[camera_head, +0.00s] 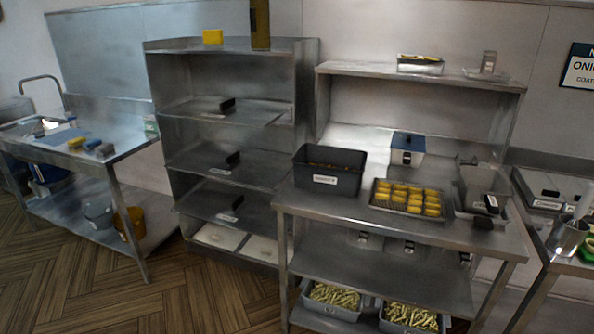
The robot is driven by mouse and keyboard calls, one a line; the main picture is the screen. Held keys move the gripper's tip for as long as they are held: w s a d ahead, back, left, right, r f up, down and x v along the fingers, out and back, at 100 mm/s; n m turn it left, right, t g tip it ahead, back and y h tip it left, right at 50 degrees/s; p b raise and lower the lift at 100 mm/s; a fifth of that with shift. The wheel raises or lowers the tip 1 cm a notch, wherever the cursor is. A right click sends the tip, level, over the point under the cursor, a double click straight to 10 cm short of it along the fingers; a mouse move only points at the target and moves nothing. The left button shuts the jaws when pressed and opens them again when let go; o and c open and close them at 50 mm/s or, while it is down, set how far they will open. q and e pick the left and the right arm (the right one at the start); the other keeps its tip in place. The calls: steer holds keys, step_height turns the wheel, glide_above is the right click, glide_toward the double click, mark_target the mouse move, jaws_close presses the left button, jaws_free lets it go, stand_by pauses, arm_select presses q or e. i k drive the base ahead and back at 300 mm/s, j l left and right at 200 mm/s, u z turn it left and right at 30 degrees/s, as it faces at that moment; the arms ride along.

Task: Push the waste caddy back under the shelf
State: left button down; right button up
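A dark grey open-topped tub (328,184) with a white label on its front stands upright at the left front of the steel worktop. I take it for the waste caddy, but its label is too small to read. Some brownish contents show inside it. The raised steel shelf (345,69) runs above the back of the same worktop. The tub sits forward of this shelf, near the worktop's left end. Neither of my grippers is in view.
Right of the tub are a tray of yellow pieces (410,211), a blue-and-white box (407,150) and a steel container (480,185). Bare worktop (350,142) shows behind the tub. A steel rack (219,172) stands left. Bins of green-yellow strips (333,308) sit below.

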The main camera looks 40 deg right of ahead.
mark_target(318, 168)
steer(key=i+j+z, duration=0.1)
steer(key=i+z, duration=0.3)
steer(key=i+j+z, duration=0.15)
steer(key=i+z, duration=0.25)
steer(key=i+j+z, duration=0.25)
steer(key=z, duration=0.15)
steer(key=i+j+z, duration=0.35)
steer(key=k+j, duration=0.05)
steer(key=k, duration=0.05)
